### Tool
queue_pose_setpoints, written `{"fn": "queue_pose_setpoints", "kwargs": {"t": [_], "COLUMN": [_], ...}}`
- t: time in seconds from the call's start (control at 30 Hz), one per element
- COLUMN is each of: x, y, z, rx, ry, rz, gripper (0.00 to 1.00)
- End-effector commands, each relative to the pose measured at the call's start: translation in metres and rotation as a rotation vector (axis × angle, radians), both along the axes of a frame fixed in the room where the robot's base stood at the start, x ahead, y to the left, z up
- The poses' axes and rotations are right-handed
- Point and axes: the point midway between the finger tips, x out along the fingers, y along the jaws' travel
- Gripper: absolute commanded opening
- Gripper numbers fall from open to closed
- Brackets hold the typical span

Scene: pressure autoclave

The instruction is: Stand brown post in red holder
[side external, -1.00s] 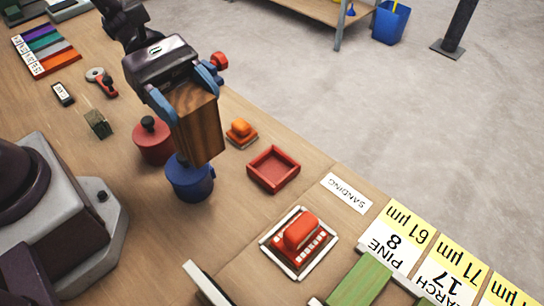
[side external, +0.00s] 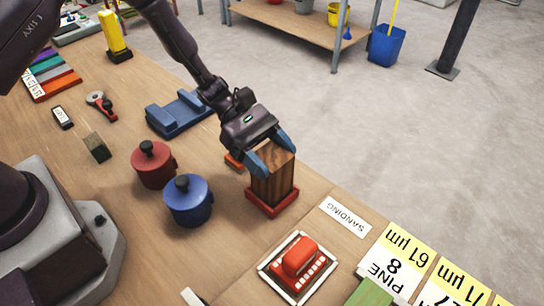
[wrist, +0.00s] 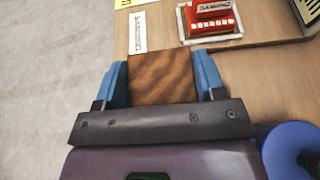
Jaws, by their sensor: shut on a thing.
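The brown post (side external: 272,176) is a wood-grained block that stands about upright in the side external view. Its lower end is at the red holder (side external: 284,207), a shallow square tray, and looks to be within its rim. How deep it sits cannot be told. My gripper (side external: 271,158) is shut on the top of the post, with a blue finger on each side. In the wrist view the post's top face (wrist: 161,78) shows between the two blue fingers. The red holder is hidden there.
A blue pot (side external: 187,203) and a red pot (side external: 153,167) stand left of the holder. A SANDING label (side external: 344,216) and a red sanding block (side external: 298,257) lie to the right.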

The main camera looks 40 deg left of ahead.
Motion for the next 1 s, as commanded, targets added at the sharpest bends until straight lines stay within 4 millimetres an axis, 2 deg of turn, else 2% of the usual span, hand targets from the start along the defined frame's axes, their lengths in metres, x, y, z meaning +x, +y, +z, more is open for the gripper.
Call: {"fn": "queue_pose_setpoints", "kwargs": {"t": [0.1, 0.43, 0.47, 0.57, 0.9, 1.0], "x": [0.000, 0.000, 0.000, 0.000, 0.000, 0.001], "y": [-0.001, 0.000, 0.000, 0.000, 0.000, 0.011], "z": [-0.007, -0.009, -0.010, -0.010, -0.006, -0.002], "rx": [-0.002, -0.002, -0.001, 0.000, 0.000, 0.001], "ry": [-0.001, -0.001, -0.001, -0.001, -0.003, -0.004], "rz": [0.000, 0.000, 0.000, 0.000, -0.001, 0.003], "gripper": [0.14, 0.14, 0.66, 0.89, 0.89, 0.89]}}
